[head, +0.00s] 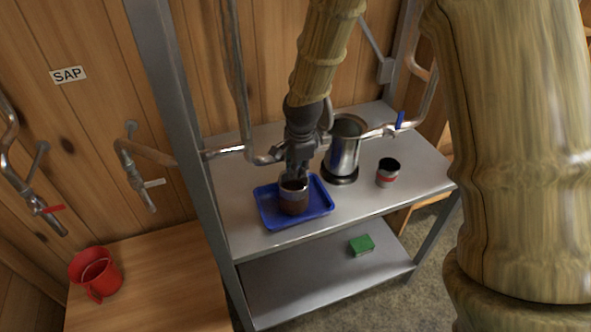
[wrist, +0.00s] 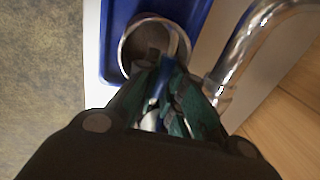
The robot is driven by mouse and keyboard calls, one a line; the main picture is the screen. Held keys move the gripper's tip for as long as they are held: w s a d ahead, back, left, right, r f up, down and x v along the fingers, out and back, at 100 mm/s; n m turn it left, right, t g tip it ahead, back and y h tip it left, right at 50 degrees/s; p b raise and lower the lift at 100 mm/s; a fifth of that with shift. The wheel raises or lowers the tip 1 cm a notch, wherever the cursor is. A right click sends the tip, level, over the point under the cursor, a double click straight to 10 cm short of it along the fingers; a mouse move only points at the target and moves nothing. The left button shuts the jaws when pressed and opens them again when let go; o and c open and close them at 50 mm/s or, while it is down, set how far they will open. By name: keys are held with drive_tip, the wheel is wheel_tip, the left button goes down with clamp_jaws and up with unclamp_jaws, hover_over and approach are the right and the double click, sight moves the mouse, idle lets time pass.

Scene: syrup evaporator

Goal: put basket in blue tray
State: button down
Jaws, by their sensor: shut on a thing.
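The basket (head: 293,199) is a small dark, reddish-brown cup-shaped vessel with a pale rim. In the head view it is upright, at or just above the middle of the blue tray (head: 266,221); I cannot tell whether its base touches. In the wrist view the basket's round rim (wrist: 124,45) shows beyond my fingers, with the blue tray (wrist: 112,18) around it. My gripper (head: 297,176) comes down from above and is shut on the near side of the basket's rim. The fingertips (wrist: 160,75) partly hide the basket's inside.
A steel pot (head: 343,158) stands on the steel table (head: 240,235) right of the tray, under a blue-handled tap (head: 399,121). A red-banded can (head: 388,174) stands farther right. A pipe (head: 240,150) runs close behind my gripper. A green block (head: 361,244) lies on the lower shelf; red cups (head: 97,272) are left.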

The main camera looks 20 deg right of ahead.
sight(299, 185)
drive_tip(key=shift+f, duration=0.1)
idle(0.3)
drive_tip(key=c, duration=1.5)
unclamp_jaws()
drive_tip(key=shift+s+r+b, duration=0.35)
drive_tip(key=shift+r+b, duration=0.05)
drive_tip(key=shift+r, duration=1.6)
drive_tip(key=shift+s+r+b, duration=0.3)
drive_tip(key=shift+r+b, duration=0.15)
drive_tip(key=shift+r, duration=1.6)
drive_tip(key=shift+s+r+b, duration=0.35)
drive_tip(key=shift+r+b, duration=0.05)
drive_tip(key=shift+r, duration=1.6)
